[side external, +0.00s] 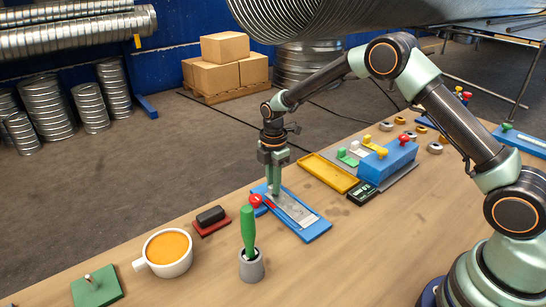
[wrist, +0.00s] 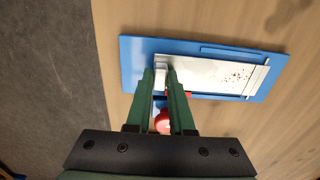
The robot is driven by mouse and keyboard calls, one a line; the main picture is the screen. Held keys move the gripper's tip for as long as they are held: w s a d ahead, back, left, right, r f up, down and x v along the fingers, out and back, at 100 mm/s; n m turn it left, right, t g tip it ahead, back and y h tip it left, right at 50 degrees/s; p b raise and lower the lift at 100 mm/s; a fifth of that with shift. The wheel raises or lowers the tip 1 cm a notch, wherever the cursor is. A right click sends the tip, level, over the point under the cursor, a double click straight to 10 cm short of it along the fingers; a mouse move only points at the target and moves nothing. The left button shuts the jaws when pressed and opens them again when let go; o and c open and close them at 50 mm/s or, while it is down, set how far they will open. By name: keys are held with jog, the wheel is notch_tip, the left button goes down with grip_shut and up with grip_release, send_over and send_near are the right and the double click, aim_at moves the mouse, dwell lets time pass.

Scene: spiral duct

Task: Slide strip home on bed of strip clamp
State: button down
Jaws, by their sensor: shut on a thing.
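The strip clamp is a blue base (side external: 318,232) lying flat on the bench, and it fills the upper middle of the wrist view (wrist: 135,48). The pale metal strip (wrist: 205,75) lies lengthwise on its bed and also shows in the side view (side external: 295,209). Its right end in the wrist view is near a grey crossbar (wrist: 256,80). My gripper (side external: 273,191) points down at the strip's other end, with its green fingers (wrist: 161,82) shut on a pale end piece of the strip. A red knob (wrist: 163,122) on a red lever is partly hidden by the fingers.
A yellow tray (side external: 328,172) and a blue block fixture (side external: 388,160) stand behind the clamp. A green-handled tool in a grey cup (side external: 250,262), an orange-filled mug (side external: 167,252) and a dark block on a red pad (side external: 211,217) stand in front and left. Bench right of the clamp is clear.

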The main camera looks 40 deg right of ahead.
jog(key=shift+s, duration=0.1)
jog(key=c, duration=1.2)
grip_release()
jog(key=o, duration=0.5)
jog(key=shift+o, duration=0.2)
jog(key=o, duration=0.5)
jog(key=shift+r, duration=3.45)
